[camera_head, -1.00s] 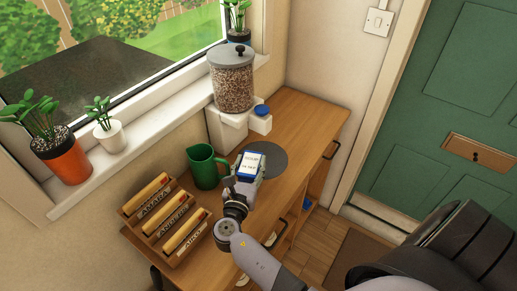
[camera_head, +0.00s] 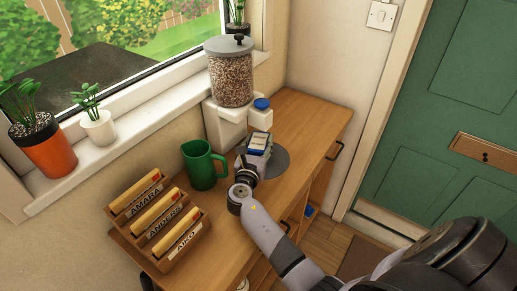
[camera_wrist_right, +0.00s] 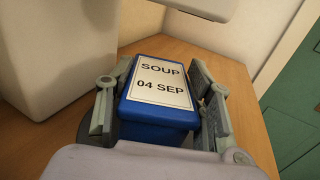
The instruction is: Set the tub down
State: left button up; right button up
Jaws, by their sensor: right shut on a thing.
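The tub is a blue box with a white label reading "SOUP 04 SEP"; it shows in the right wrist view (camera_wrist_right: 160,95) and small in the head view (camera_head: 257,143). My right gripper (camera_head: 256,156) is shut on it, with one finger on each side of the tub in the right wrist view (camera_wrist_right: 160,115). The tub is over the wooden counter (camera_head: 310,115), near a dark grey round mat (camera_head: 280,163) that it and the gripper partly hide. I cannot tell whether the tub touches the surface. My left gripper is not in view.
A glass grain dispenser (camera_head: 231,80) on a white stand (camera_head: 222,128) with a blue-capped part (camera_head: 262,104) stands just behind the tub. A green jug (camera_head: 202,165) is close on the left. A wooden letter rack (camera_head: 160,220) is at the front left. The counter's far right is bare.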

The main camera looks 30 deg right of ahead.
jog(key=shift+r, duration=0.1)
jog(key=o, duration=1.4)
jog(key=shift+f, duration=0.2)
